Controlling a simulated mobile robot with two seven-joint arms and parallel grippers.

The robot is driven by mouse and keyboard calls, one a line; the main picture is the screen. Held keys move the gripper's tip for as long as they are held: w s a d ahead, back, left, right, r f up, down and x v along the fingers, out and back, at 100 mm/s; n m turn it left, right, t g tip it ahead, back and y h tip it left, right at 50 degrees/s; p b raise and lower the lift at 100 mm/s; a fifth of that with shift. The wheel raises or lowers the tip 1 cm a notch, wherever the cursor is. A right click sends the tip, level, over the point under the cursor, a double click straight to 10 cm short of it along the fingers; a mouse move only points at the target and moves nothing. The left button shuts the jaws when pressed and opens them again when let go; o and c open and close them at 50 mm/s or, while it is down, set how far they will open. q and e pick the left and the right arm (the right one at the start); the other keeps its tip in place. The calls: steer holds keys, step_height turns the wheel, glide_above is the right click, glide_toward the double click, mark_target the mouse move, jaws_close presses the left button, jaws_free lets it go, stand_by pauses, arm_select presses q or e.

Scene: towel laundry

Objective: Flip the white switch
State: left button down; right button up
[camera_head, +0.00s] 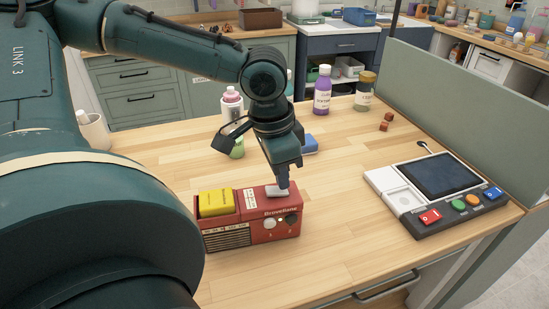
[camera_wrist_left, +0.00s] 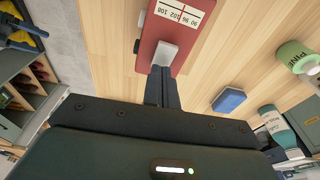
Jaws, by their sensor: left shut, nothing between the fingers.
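A red radio-like box (camera_head: 255,232) stands on the wooden table, with a yellow block on its left part and knobs on its front. A white switch (camera_head: 276,191) sits on its top at the right; it also shows in the left wrist view (camera_wrist_left: 165,54). My left gripper (camera_head: 283,186) points down with its fingers shut and empty, its tips right at the switch. In the left wrist view the fingertips (camera_wrist_left: 161,72) meet the switch's near edge; I cannot tell whether they press on it. My right gripper is not in view.
A console (camera_head: 440,190) with a dark screen and coloured buttons stands at the right. A grey-green partition (camera_head: 455,100) borders the table's right. The table front is clear.

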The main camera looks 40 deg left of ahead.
arm_select(q)
steer(key=shift+r+p, duration=0.4)
steer(key=shift+r, duration=0.35)
step_height(320, 180, up, 2)
steer(key=shift+r+p, duration=0.1)
steer(key=shift+p, duration=1.05)
steer(key=shift+r+p, duration=0.6)
steer(key=shift+p, duration=0.15)
steer(key=shift+r+p, duration=0.7)
steer(key=shift+p, duration=0.15)
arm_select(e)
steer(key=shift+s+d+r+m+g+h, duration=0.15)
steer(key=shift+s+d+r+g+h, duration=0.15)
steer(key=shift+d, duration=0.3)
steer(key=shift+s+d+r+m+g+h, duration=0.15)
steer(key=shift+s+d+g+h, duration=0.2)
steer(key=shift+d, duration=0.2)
arm_select(q)
steer(key=shift+d, duration=0.1)
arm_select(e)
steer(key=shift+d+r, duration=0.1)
